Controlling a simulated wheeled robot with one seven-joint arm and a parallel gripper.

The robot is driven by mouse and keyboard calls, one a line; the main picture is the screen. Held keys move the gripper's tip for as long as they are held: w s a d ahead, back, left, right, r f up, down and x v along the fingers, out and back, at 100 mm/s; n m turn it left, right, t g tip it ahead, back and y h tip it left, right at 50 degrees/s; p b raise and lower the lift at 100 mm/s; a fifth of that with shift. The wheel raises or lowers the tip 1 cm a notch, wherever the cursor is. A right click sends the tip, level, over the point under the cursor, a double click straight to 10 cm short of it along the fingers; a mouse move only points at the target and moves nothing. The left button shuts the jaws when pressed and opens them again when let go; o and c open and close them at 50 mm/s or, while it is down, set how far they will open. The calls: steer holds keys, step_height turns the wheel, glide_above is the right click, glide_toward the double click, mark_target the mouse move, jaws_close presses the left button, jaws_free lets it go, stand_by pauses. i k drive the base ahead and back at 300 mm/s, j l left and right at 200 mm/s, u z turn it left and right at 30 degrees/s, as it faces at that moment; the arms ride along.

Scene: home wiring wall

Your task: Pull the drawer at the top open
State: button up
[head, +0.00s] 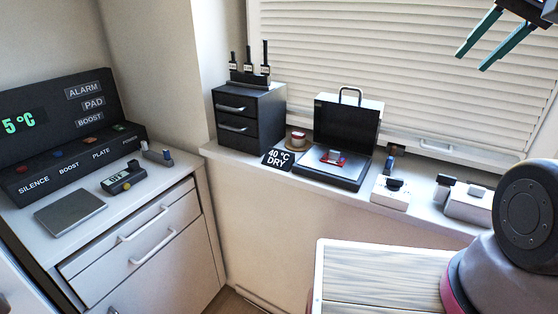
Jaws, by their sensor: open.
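A small black drawer unit (266,118) stands on the windowsill. Its top drawer (231,100) has a light bar handle and looks shut; a second drawer (238,126) with a like handle is below it. A white cabinet (205,215) at the left also has drawers: an upper one with a pale handle (143,224) and one below with a handle (153,248). Both look shut. My gripper (477,58) is at the top right, in front of the blind, its two green-and-dark fingers apart and empty. It is far from both drawer units.
Black-handled tools (248,62) stand on the black unit. A control panel (68,130) stands on the cabinet. A wood-topped surface (375,275) is in front.

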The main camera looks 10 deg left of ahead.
mark_target(241, 106)
steer(key=i+j+u, duration=0.1)
steer(key=u, duration=0.25)
steer(key=i+j+u, duration=0.1)
steer(key=u, duration=0.3)
steer(key=i+u, duration=0.2)
steer(key=u, duration=0.15)
